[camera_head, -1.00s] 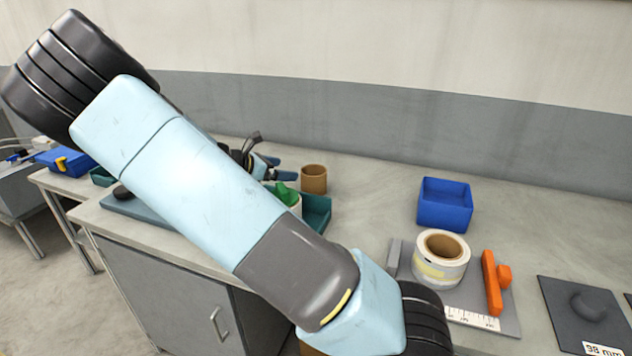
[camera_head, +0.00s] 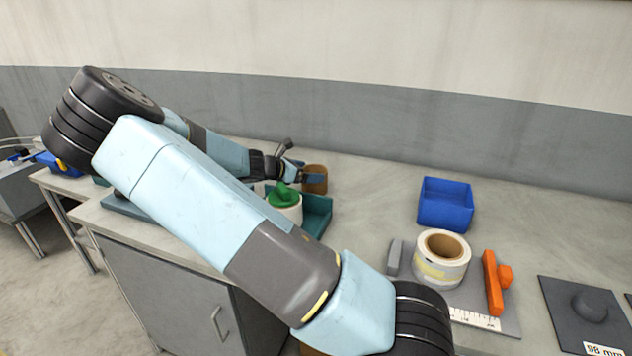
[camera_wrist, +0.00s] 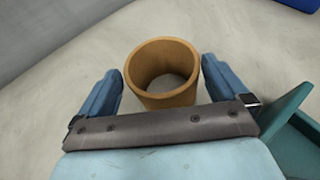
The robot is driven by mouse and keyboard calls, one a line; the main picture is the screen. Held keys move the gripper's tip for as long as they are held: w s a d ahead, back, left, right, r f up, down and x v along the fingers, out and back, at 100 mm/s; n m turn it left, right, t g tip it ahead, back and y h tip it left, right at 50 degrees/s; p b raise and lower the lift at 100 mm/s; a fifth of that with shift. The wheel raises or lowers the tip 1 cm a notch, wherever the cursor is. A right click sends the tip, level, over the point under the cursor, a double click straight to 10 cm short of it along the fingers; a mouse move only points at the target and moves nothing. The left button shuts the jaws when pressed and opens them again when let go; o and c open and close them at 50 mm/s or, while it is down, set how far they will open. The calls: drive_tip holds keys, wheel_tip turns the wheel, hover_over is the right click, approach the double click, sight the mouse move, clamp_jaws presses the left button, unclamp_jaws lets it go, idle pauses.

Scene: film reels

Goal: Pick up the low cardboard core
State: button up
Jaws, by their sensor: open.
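The low cardboard core (camera_wrist: 160,96) is a short brown open tube standing upright on the bench. In the wrist view it lies between the two blue fingers of my gripper (camera_wrist: 162,88), with a gap showing on each side. My gripper is open. In the head view the core (camera_head: 316,180) stands behind the teal tray, and my gripper (camera_head: 306,178) is at its left side, partly in front of it. The far finger is hard to make out there.
A teal tray (camera_head: 318,222) is close to my gripper, with a green-topped white roll (camera_head: 288,208) beside it. A blue bin (camera_head: 445,205), a white tape roll (camera_head: 441,262) and an orange tool (camera_head: 492,284) stand to the right. The bench between core and bin is clear.

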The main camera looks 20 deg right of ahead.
drive_tip(key=shift+x, duration=1.85)
drive_tip(key=shift+c, duration=0.2)
drive_tip(key=shift+s, duration=0.1)
drive_tip(key=c, duration=0.6)
